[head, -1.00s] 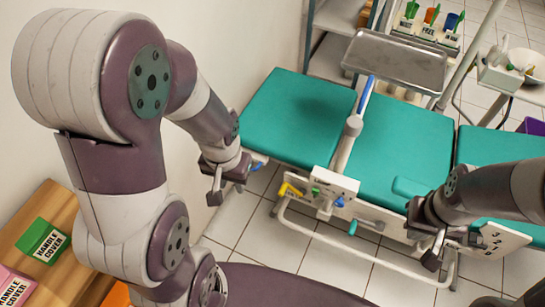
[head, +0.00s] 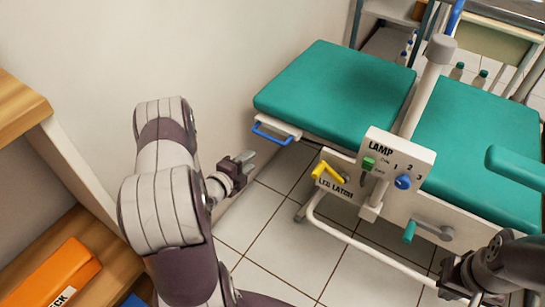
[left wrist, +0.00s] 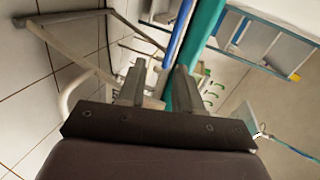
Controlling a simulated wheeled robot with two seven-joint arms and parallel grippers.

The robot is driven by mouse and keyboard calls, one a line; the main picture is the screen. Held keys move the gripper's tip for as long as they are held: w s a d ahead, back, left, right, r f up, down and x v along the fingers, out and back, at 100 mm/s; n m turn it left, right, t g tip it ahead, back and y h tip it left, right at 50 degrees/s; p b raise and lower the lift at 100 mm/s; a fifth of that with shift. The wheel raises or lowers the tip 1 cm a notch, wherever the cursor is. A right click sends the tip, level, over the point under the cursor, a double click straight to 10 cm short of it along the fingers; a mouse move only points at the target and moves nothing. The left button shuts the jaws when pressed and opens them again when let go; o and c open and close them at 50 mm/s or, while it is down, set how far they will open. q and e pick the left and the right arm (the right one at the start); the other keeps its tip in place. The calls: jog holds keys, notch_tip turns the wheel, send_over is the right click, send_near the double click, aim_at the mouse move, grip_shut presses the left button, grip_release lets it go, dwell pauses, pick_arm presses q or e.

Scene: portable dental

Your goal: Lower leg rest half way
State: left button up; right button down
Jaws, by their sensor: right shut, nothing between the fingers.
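The leg rest (head: 335,95) is the green cushion at the left end of the dental chair; it looks about level. A blue handle (head: 272,133) sticks out from its near edge. The yellow leg latch (head: 328,173), labelled "LEG LATCH", sits below it on the chair's side. My left gripper (head: 243,160) is left of and a little below the blue handle, apart from it. In the left wrist view its fingers (left wrist: 160,80) are apart and empty, with a blue bar (left wrist: 178,35) and a green edge beyond. My right gripper (head: 475,295) is shut, low at the right.
A lamp panel (head: 398,160) with a green switch and blue knob stands right of the latch. A teal-ended crank (head: 410,231) is below it. A wooden shelf (head: 40,245) with an orange box (head: 50,275) is at the left. The tiled floor before the chair is clear.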

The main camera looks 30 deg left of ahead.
aim_at(272, 137)
pick_arm(q)
jog(key=shift+m+t+h, duration=0.3)
jog(key=shift+m+t, duration=0.1)
jog(key=shift+m, duration=0.2)
jog(key=b+x, duration=0.1)
jog(key=x, duration=0.3)
jog(key=b+x, duration=0.2)
jog(key=x, duration=0.2)
jog(key=r+b+x, duration=0.1)
jog(key=b+x, duration=0.1)
jog(key=x, duration=0.2)
jog(key=shift+w+d, duration=0.1)
jog(key=shift+w, duration=0.05)
jog(key=shift+w+r, duration=0.1)
jog(key=shift+w, duration=0.25)
